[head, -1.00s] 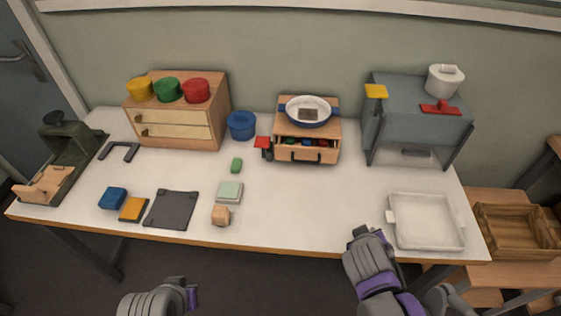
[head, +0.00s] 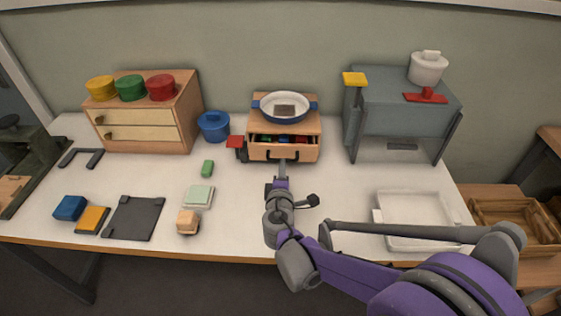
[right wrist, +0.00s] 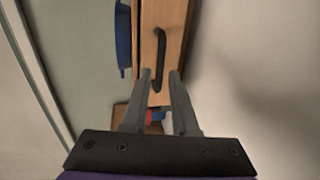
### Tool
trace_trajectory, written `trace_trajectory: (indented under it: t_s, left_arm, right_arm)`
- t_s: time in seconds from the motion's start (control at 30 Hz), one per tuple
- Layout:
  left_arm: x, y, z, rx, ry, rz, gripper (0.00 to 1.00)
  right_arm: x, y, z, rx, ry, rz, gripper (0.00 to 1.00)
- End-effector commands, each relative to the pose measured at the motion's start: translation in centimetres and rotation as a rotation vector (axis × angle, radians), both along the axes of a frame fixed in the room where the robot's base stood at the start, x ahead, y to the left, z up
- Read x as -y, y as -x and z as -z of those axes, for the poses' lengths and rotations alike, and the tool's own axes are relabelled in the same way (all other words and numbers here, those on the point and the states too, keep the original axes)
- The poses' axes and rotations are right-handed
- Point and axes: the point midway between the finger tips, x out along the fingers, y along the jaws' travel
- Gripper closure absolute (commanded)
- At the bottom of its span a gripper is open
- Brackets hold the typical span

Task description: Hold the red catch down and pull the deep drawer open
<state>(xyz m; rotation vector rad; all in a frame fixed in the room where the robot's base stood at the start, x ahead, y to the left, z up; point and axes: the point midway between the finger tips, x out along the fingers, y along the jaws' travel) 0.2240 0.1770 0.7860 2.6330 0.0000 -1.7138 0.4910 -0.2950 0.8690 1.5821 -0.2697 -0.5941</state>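A small wooden cabinet (head: 292,124) stands at the back middle of the table. Its drawer front (head: 265,153) has a black handle, and colored pieces (head: 284,139) show in a gap above it. The red catch (head: 236,142) sticks out at the cabinet's left side, with nothing on it. My right gripper (head: 282,165) is in front of the drawer and covers part of the handle. In the right wrist view its fingers (right wrist: 160,78) are apart and empty, close to the handle (right wrist: 159,58), which lies ahead of them. My left gripper is out of view.
A blue-rimmed white pan (head: 286,101) sits on the cabinet. A blue pot (head: 213,126) stands to its left and a grey stand (head: 405,115) to its right.

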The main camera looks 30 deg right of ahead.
Motion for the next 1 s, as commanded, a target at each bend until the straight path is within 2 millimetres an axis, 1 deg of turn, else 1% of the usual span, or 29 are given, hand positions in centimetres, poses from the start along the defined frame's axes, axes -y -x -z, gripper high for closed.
trace_trajectory:
  t_s: [0.03, 0.1, 0.3, 0.43, 0.67, 0.7, 0.83, 0.87, 1.0]
  left_arm:
    - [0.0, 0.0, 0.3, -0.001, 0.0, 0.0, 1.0]
    - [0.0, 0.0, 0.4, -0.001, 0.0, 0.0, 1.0]
    - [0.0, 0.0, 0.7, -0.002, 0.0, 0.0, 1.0]
    - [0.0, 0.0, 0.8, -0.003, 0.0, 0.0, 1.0]
    - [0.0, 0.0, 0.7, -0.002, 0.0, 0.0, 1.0]
    - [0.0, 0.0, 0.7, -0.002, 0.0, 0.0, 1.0]
    - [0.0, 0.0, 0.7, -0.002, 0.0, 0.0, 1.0]
    - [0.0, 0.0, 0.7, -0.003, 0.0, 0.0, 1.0]
    - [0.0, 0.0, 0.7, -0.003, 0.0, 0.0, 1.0]
  right_arm:
    - [0.6, -0.9, 0.3, 0.0, 0.001, 0.003, 0.73]
    - [1.3, -1.9, 0.6, 0.0, 0.0, 0.002, 0.73]
    - [2.4, -3.9, 1.0, 0.0, -0.001, 0.001, 0.73]
    - [2.7, -4.4, 1.1, 0.0, -0.001, 0.001, 0.73]
    - [2.8, -4.5, 1.1, 0.0, -0.001, 0.001, 0.73]
    - [2.8, -4.5, 1.1, 0.0, -0.001, 0.001, 0.75]
    - [2.8, -4.5, 1.1, 0.0, -0.001, 0.001, 0.98]
    - [2.8, -4.5, 1.1, 0.0, -0.001, 0.001, 1.0]
    - [2.8, -4.5, 1.1, 0.0, -0.001, 0.001, 1.0]
